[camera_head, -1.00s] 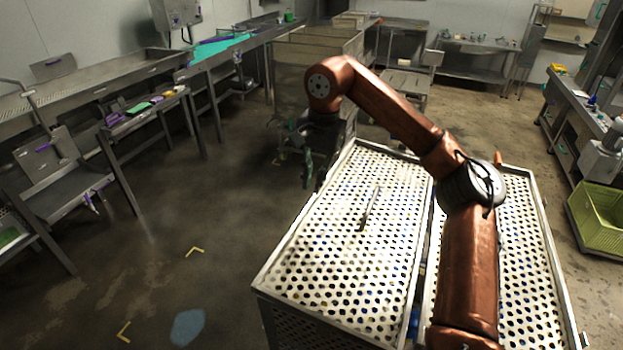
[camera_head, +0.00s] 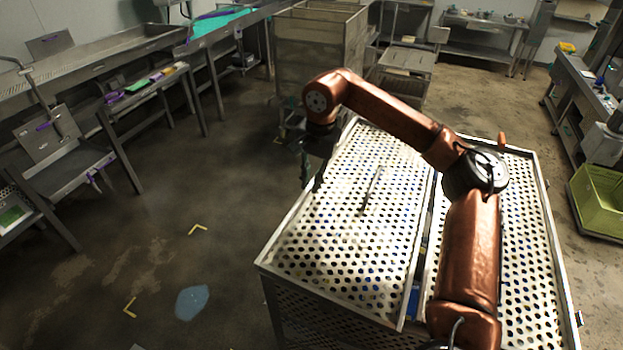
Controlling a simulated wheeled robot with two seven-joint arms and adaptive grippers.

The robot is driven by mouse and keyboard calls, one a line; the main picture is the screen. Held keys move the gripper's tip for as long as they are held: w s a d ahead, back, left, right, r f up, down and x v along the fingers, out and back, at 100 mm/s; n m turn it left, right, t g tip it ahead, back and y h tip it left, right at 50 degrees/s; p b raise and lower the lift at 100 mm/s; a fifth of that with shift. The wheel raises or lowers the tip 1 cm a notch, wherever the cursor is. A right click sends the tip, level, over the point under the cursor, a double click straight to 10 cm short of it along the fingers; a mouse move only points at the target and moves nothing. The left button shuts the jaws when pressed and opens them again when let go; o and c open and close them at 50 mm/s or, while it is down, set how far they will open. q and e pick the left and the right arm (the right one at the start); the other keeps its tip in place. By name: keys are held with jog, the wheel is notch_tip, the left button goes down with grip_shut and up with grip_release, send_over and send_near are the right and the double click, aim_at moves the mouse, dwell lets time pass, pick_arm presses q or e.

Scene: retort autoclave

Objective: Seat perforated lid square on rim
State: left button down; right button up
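A pale perforated lid (camera_head: 345,235) with a thin grey bar handle (camera_head: 371,190) near its middle lies over the left of two metal baskets standing side by side. It looks roughly level with the basket rim (camera_head: 330,297); I cannot tell whether it is fully down or square. My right gripper (camera_head: 311,172) is dark and hangs at the far left edge of that basket, left of the handle and apart from it. Its fingers are too dark to tell open from shut. My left gripper is not in view.
A second perforated surface (camera_head: 518,230) covers the right basket, partly hidden behind my copper-coloured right arm. A tall metal bin (camera_head: 315,60) stands behind the baskets. A green crate (camera_head: 598,198) is on the floor at right. Open floor lies to the left.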

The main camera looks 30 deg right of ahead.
grip_shut()
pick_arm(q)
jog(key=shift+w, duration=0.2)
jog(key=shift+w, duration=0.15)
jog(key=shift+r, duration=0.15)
pick_arm(e)
jog(key=shift+d, duration=0.1)
